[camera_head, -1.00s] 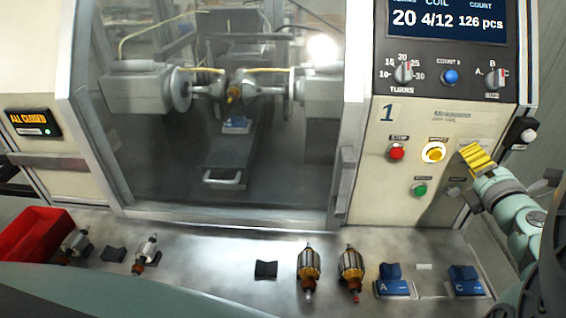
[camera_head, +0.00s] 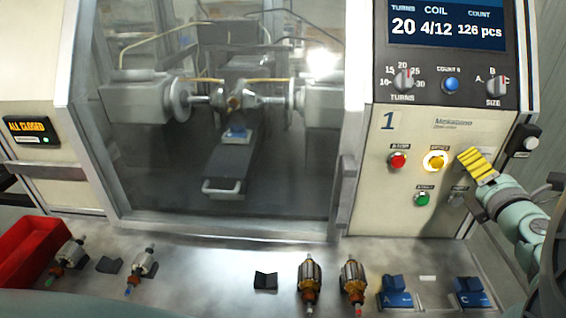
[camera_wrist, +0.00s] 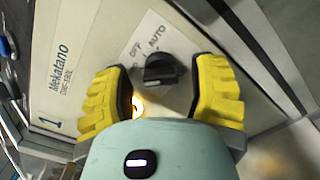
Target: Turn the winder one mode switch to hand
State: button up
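The winder one mode switch is a black knob (camera_wrist: 163,70) on a white label plate (camera_wrist: 150,42) in the wrist view. OFF and AUTO can be read on the plate; any other lettering is covered. I cannot tell for sure which mark the knob points to. My gripper (camera_wrist: 160,84) is open, with one yellow finger on each side of the knob and a gap to both. In the head view my gripper (camera_head: 478,166) is at the right side of the winder panel (camera_head: 420,215) and hides the switch.
Left of my gripper are a lit yellow button (camera_head: 435,160), a red button (camera_head: 398,160) and a green button (camera_head: 422,198). A dark box (camera_head: 524,139) juts out at the panel's right edge. Armatures (camera_head: 310,280) and blue holders (camera_head: 395,292) stand on the bench below.

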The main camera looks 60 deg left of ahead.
jog(key=shift+o, duration=0.3)
jog(key=shift+d, duration=0.1)
jog(key=v, duration=1.2)
